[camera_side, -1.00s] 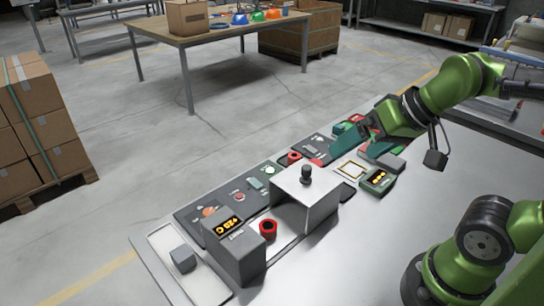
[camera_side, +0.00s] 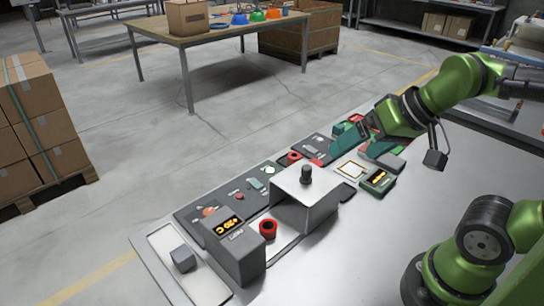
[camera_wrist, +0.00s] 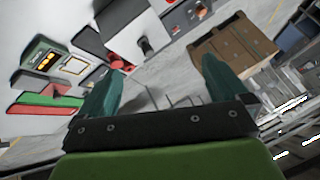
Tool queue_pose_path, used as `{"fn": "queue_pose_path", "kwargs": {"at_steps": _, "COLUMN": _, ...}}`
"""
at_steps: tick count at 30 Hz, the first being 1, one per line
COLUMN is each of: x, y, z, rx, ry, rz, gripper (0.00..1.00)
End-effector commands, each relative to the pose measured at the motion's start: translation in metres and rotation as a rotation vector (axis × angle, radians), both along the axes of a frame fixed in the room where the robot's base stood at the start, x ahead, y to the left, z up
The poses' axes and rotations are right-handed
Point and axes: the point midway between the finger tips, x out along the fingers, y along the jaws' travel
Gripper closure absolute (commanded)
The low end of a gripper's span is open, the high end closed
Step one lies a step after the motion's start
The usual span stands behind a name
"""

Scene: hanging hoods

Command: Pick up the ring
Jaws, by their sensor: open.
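A red ring with a dark centre (camera_side: 268,229) sits on the bench between the grey display box and the grey hood, in the side view. The hood (camera_side: 305,190) has a dark knob (camera_side: 306,174) on top. My gripper (camera_side: 346,138) is open, with teal fingers, at the far end of the bench, well away from the ring in front. The fingers (camera_wrist: 160,88) frame the lower wrist view with nothing between them. The red part in that view (camera_wrist: 117,61) cannot be told as either ring.
The grey box with a lit display (camera_side: 235,248) stands left of the front ring. Dark panels (camera_side: 235,195) run along the bench's far edge. A small green display device (camera_side: 378,181) lies near my gripper.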

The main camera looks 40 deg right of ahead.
Motion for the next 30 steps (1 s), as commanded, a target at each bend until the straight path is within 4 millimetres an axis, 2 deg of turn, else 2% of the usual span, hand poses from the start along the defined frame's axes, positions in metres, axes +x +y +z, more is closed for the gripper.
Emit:
{"fn": "queue_pose_path", "kwargs": {"at_steps": 14, "x": 0.0, "y": 0.0, "z": 0.0, "rx": 0.0, "ry": 0.0, "rz": 0.0, "gripper": 0.0}}
{"fn": "queue_pose_path", "kwargs": {"at_steps": 19, "x": 0.0, "y": 0.0, "z": 0.0, "rx": 0.0, "ry": 0.0, "rz": 0.0, "gripper": 0.24}}
{"fn": "queue_pose_path", "kwargs": {"at_steps": 27, "x": -0.0001, "y": 0.0006, "z": 0.0, "rx": 0.0, "ry": 0.0, "rz": 0.002, "gripper": 0.25}}
{"fn": "queue_pose_path", "kwargs": {"at_steps": 30, "x": 0.0012, "y": 0.006, "z": -0.0083, "rx": 0.0, "ry": 0.036, "rz": 0.025, "gripper": 0.25}}
